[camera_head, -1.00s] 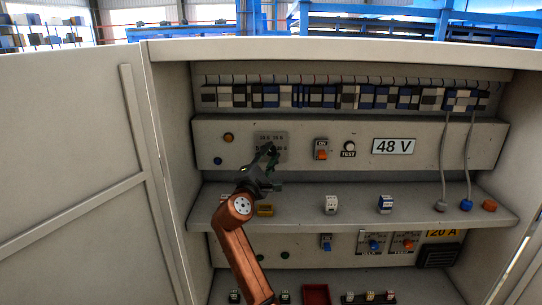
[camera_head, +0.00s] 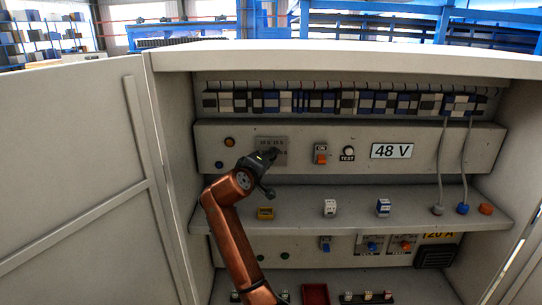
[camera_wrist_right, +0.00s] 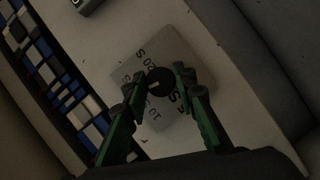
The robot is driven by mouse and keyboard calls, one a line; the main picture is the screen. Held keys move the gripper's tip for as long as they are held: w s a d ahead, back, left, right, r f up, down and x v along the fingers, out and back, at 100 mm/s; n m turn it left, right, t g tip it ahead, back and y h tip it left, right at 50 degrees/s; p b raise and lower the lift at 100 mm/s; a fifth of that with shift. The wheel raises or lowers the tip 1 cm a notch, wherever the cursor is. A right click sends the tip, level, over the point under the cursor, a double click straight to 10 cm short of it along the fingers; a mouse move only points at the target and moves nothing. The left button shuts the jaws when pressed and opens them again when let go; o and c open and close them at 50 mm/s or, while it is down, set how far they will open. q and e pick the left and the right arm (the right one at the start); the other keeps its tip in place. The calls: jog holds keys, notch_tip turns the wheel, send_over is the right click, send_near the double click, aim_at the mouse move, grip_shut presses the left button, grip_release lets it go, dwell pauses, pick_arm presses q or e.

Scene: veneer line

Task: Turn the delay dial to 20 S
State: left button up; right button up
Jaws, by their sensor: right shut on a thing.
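The delay dial is a small dark round knob (camera_wrist_right: 159,83) on a grey label plate (camera_wrist_right: 178,50), which also shows on the upper panel in the head view (camera_head: 272,143). In the right wrist view the plate reads 20 S on one side of the knob and 10 S on another; a third label is partly covered. A short light mark shows on the knob, roughly toward the side between 10 S and 20 S. My right gripper (camera_wrist_right: 161,80) is shut on the knob, one green finger on each side. In the head view the right gripper (camera_head: 271,164) hides the knob. My left gripper is out of view.
An orange switch (camera_head: 320,155), a TEST button (camera_head: 347,153) and a 48 V sign (camera_head: 392,150) sit right of the plate. A shelf (camera_head: 290,201) with small modules juts out below. The open cabinet door (camera_head: 70,170) stands at the left.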

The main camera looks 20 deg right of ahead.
jog(key=shift+d+r+m+y+p, duration=0.15)
jog(key=shift+m+y+p, duration=1.05)
jog(key=shift+m+y, duration=1.05)
jog(key=shift+r+m+y+p, duration=0.1)
jog(key=shift+m+y+p, duration=1.15)
jog(key=shift+m, duration=1.8)
jog(key=o, duration=1.2)
jog(key=shift+f, duration=0.1)
jog(key=shift+c, duration=0.2)
jog(key=v, duration=1.2)
